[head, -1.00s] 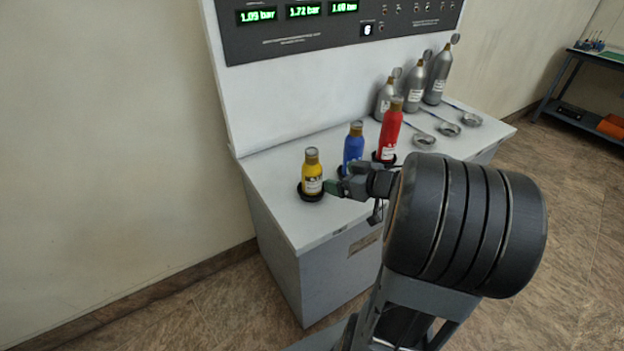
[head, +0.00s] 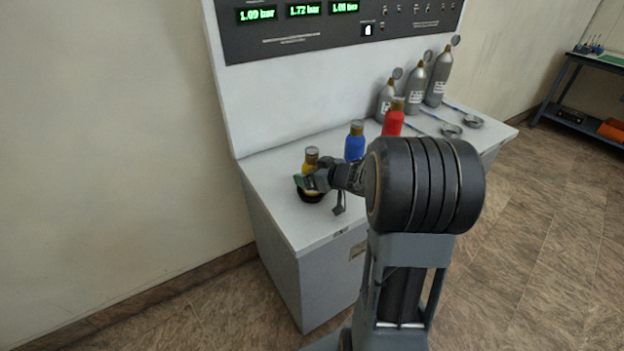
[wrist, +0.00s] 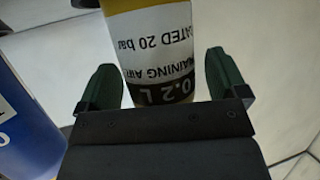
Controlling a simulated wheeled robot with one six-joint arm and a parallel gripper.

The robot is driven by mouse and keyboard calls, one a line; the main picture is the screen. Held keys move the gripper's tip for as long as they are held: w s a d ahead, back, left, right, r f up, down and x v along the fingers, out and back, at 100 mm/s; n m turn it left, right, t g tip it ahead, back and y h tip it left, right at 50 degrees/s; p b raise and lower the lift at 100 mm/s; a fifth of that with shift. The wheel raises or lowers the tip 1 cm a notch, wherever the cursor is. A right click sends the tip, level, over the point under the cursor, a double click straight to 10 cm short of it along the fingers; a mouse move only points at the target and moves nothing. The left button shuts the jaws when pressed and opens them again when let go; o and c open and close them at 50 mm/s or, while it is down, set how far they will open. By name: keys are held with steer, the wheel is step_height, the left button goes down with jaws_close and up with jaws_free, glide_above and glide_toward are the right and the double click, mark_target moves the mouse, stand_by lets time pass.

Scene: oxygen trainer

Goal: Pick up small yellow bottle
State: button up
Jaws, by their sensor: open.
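The fingers are open, with a visible gap between each finger and the bottle.
A blue bottle (head: 355,143) stands just right of the yellow one; it also shows in the wrist view (wrist: 25,130). A red bottle (head: 393,122) is farther right. Several grey cylinders (head: 415,82) stand behind. The bench top (head: 265,190) left of the yellow bottle is clear.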

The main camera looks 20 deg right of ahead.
steer(key=shift+w+a+f, duration=0.1)
steer(key=shift+w, duration=0.1)
steer(key=shift+c, duration=0.2)
steer(key=c, duration=1.2)
